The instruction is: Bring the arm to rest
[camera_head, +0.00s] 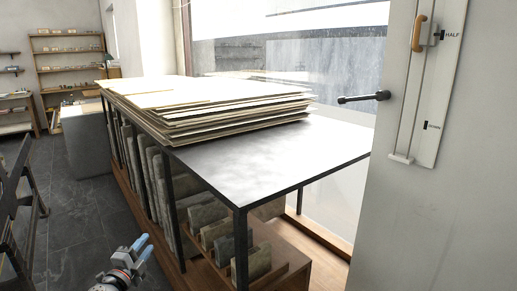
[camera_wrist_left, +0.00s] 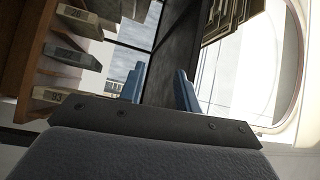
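My left gripper (camera_head: 140,244) shows at the bottom of the head view, low in front of the table and clear of it. Its two blue fingertips point up and right in that view. In the left wrist view the gripper (camera_wrist_left: 160,88) has its blue fingers spread apart with nothing between them. Dark floor or table parts show beyond the gap. My right arm and right gripper are in neither view.
A dark metal table (camera_head: 262,163) carries a stack of boards (camera_head: 215,110). Stone slabs (camera_head: 215,222) stand on a wooden rack beneath it. A wall panel with an orange-handled lever (camera_head: 419,33) is at right. Dark tiled floor (camera_head: 75,215) is open at left.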

